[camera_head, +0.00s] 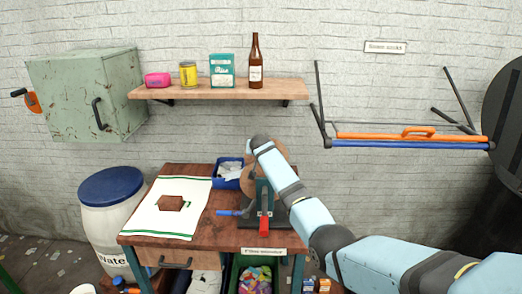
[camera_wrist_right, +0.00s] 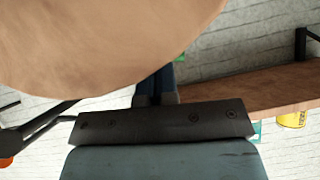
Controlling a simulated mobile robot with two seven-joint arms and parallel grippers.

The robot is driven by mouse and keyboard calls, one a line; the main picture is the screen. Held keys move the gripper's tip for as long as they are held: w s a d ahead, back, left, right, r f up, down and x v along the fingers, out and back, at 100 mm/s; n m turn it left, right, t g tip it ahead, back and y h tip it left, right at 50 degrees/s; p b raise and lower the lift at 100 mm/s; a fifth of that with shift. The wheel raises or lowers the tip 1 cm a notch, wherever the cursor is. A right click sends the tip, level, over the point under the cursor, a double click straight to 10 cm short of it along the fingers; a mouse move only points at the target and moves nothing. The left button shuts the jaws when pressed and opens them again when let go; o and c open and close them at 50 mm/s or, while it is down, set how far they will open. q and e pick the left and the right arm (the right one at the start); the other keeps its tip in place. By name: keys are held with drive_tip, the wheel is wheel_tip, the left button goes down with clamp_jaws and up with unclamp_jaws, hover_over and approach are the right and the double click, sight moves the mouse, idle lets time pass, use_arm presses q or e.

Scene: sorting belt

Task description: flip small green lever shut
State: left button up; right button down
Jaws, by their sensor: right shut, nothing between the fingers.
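A small green piece (camera_head: 187,204), which may be the lever, shows at the right side of a brown block (camera_head: 170,202). The block lies on a white cloth (camera_head: 165,225) with green stripes on the workbench; the lever's position is too small to tell. My right arm reaches in from the right, over the bench, with its wrist in front of a round tan disc. In the right wrist view my right gripper (camera_wrist_right: 160,86) is shut and empty, its fingers partly hidden by a large tan surface (camera_wrist_right: 100,40). My left gripper is not in view.
A device with a blue handle (camera_head: 229,212) and red part (camera_head: 264,226) stands at the bench's right. A blue bin (camera_head: 228,183) is behind it. A shelf (camera_head: 215,90) with goods and a green cabinet (camera_head: 88,95) hang above. The cloth's front is clear.

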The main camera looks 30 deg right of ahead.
drive_tip(key=shift+w+f+n+g+h+b, duration=0.15)
drive_tip(key=shift+f+n+g+h+b, duration=0.2)
drive_tip(key=shift+n+h, duration=0.35)
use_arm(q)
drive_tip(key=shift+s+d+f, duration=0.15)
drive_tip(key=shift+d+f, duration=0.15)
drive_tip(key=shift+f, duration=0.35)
use_arm(e)
drive_tip(key=shift+f+h, duration=0.1)
drive_tip(key=shift+h, duration=0.2)
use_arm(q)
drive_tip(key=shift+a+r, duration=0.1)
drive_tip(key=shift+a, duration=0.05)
